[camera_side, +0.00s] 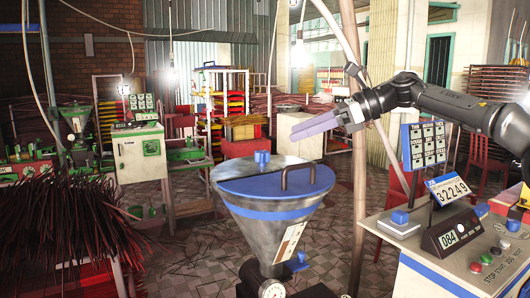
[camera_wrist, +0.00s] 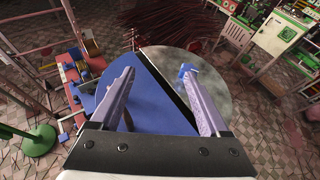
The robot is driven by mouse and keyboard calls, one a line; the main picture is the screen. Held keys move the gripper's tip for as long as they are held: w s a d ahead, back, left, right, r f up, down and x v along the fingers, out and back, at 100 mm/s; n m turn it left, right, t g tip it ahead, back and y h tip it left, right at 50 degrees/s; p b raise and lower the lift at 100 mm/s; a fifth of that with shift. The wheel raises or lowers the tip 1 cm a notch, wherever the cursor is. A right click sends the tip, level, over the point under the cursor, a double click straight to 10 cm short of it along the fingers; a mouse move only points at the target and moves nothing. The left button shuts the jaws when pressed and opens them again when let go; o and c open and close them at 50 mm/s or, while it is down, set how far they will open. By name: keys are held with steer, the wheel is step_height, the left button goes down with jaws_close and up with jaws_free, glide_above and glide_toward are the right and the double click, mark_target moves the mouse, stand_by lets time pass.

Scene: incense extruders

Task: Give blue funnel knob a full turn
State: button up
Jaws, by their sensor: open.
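In the wrist view the open fingers (camera_wrist: 158,75) straddle the view of the lid.
A pole (camera_side: 357,160) rises behind the funnel. Dark red incense sticks (camera_side: 70,220) fill the left front.

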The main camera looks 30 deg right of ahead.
steer(key=m, duration=0.1)
glide_toward(262, 152)
steer(key=shift+t, duration=0.3)
steer(key=x, duration=1)
steer(key=shift+d+f, duration=0.1)
steer(key=shift+f, duration=0.15)
jaws_close()
steer(key=shift+s+m+t+h, duration=0.1)
steer(key=shift+m+t+h, duration=0.2)
steer(key=shift+m, duration=0.1)
steer(key=shift+m+t+h, duration=0.4)
steer(key=shift+m+h, duration=0.1)
steer(key=shift+r+m+t+h, duration=0.1)
steer(key=shift+m+t+h, duration=1.1)
steer(key=shift+m+h, duration=0.7)
